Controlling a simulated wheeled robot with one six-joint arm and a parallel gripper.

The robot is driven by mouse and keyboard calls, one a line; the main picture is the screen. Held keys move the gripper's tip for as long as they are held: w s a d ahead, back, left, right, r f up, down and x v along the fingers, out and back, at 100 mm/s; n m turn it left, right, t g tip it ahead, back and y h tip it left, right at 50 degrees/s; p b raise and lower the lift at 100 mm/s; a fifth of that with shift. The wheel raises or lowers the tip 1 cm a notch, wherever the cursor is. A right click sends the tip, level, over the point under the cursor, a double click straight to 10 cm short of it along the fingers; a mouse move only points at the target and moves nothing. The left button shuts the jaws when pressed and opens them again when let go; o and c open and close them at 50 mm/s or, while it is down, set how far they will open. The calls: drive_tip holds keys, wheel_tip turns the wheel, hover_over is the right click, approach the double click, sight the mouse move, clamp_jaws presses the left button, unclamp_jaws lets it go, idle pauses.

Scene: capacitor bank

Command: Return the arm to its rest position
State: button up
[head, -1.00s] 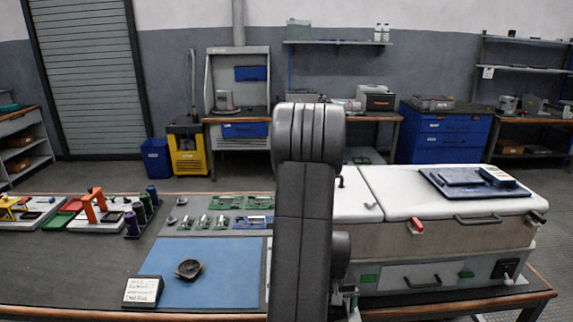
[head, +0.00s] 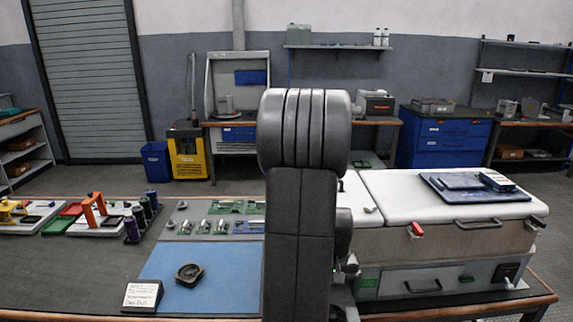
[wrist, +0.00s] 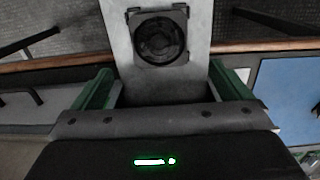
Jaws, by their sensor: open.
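My arm (head: 300,220) stands upright and folded in the middle of the head view, its thick rounded joint at the top. My gripper (wrist: 162,75) shows in the wrist view with two green fingers spread apart, one on each side. It is open and holds nothing that I can see. A grey upright part with a round black piece shows beyond the fingers; it may be part of my own body. In the head view the arm hides most of the gripper.
The blue mat (head: 210,260) carries a black round part (head: 188,273), with a label stand (head: 142,296) beside it. Colored spools (head: 140,216) and trays stand left. A white-topped cabinet (head: 450,195) is close on the right. The dark bench at far left front is clear.

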wheel_tip(320, 180, up, 6)
drive_tip(key=f, duration=0.1)
wheel_tip(320, 180, down, 13)
drive_tip(key=shift+s+d+r, duration=0.1)
drive_tip(key=shift+s, duration=0.05)
drive_tip(key=shift+r+p, duration=0.85)
wheel_tip(320, 180, up, 6)
drive_tip(key=p, duration=0.3)
drive_tip(key=shift+f+p, duration=0.15)
drive_tip(key=shift+p, duration=0.25)
drive_tip(key=shift+f+b, duration=0.6)
drive_tip(key=shift+b, duration=0.5)
drive_tip(key=shift+w+d+r+b, duration=0.1)
drive_tip(key=shift+w+b, duration=0.1)
drive_tip(key=shift+b, duration=0.65)
drive_tip(key=shift+r+b, duration=0.1)
drive_tip(key=shift+b, duration=0.2)
drive_tip(key=shift+r+b, duration=0.35)
drive_tip(key=shift+b, duration=0.2)
drive_tip(key=shift+s, duration=0.1)
